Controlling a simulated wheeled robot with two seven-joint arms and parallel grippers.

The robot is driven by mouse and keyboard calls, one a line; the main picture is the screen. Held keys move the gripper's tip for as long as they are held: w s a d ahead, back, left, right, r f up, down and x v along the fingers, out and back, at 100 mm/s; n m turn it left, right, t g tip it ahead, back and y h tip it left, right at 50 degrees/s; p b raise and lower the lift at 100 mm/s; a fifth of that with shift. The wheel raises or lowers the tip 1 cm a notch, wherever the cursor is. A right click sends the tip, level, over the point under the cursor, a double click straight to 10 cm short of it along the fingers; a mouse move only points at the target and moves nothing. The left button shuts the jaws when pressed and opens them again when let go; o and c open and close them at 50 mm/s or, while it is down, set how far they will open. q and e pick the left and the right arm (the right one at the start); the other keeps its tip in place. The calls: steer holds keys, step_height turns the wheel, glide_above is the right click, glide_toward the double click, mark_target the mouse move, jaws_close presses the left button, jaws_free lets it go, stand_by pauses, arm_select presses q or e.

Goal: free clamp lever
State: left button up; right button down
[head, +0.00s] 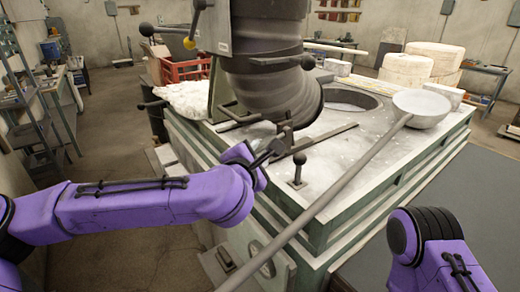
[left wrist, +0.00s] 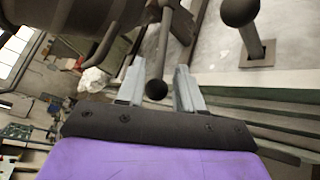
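The clamp lever, a dark rod with a black ball end, shows in the left wrist view (left wrist: 159,62) between the two grey fingers of my left gripper (left wrist: 160,85). There are gaps on both sides of it, so the fingers look open around it and not closed on it. In the head view my left gripper (head: 264,150) is at the near edge of the furnace top, below the big dark duct (head: 270,85); the lever is small and partly hidden there. My right arm shows at the lower right, but its gripper is out of frame.
An upright black-knobbed lever (head: 298,170) stands just right of my left gripper, and also shows in the left wrist view (left wrist: 240,15). A long-handled ladle (head: 422,108) lies across the furnace top (head: 335,150) near a round opening (head: 350,98). The floor at left is mostly clear.

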mark_target(259, 150)
arm_select(q)
steer(key=x, duration=0.4)
steer(key=shift+w+f, duration=0.25)
steer(key=shift+w, duration=0.1)
steer(key=shift+s+a+r, duration=0.1)
steer(key=shift+s+r, duration=0.1)
steer(key=shift+s, duration=0.1)
steer(key=shift+w+f, duration=0.1)
jaws_close()
